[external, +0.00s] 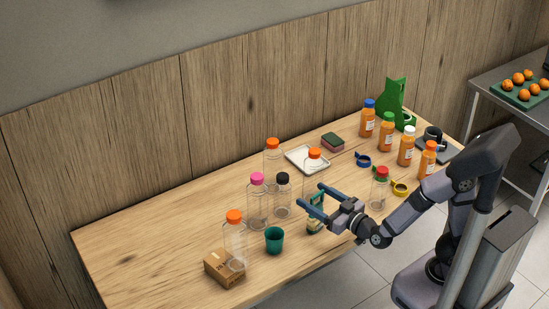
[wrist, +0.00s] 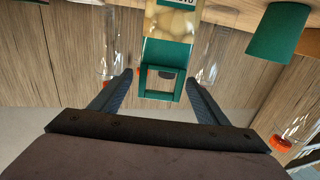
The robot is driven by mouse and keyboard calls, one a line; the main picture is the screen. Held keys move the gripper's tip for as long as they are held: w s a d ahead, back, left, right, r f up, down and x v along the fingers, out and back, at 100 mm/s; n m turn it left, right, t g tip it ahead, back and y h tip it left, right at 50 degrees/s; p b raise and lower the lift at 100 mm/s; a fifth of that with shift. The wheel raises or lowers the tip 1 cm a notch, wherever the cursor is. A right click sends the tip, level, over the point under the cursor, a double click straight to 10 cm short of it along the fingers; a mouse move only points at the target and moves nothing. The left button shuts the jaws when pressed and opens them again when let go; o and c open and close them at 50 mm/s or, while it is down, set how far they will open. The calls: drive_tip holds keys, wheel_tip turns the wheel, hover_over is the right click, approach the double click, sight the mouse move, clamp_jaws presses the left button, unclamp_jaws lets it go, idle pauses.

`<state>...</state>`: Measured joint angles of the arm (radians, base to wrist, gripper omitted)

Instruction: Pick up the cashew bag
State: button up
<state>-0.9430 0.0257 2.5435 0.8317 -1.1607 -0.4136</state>
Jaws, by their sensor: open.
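The cashew bag (external: 316,226) stands near the table's front edge, partly hidden by my gripper in the external view. In the wrist view the cashew bag (wrist: 169,25) is green with a window showing pale nuts, and its green, frame-like handle (wrist: 146,84) points toward my palm. My gripper (external: 311,194) is open above the front edge. In the wrist view my gripper (wrist: 160,79) has one finger on each side of the handle, with visible gaps; it does not hold the bag.
A teal cup (external: 274,240) stands left of the bag. Clear bottles with orange, pink and black caps (external: 283,196) stand behind and left. A cardboard box (external: 224,268) is at the front left. A red-capped jar (external: 379,190) is to the right. The table's left end is bare.

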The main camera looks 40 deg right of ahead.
drive_tip(key=shift+w+a+r+p, duration=0.15)
drive_tip(key=shift+w+p, duration=0.45)
drive_tip(key=shift+p, duration=1.15)
drive_tip(key=shift+w+a+f, duration=0.1)
drive_tip(key=shift+w, duration=0.45)
drive_tip(key=shift+w+a+f, duration=0.1)
drive_tip(key=shift+w, duration=0.4)
drive_tip(key=c, duration=1.4)
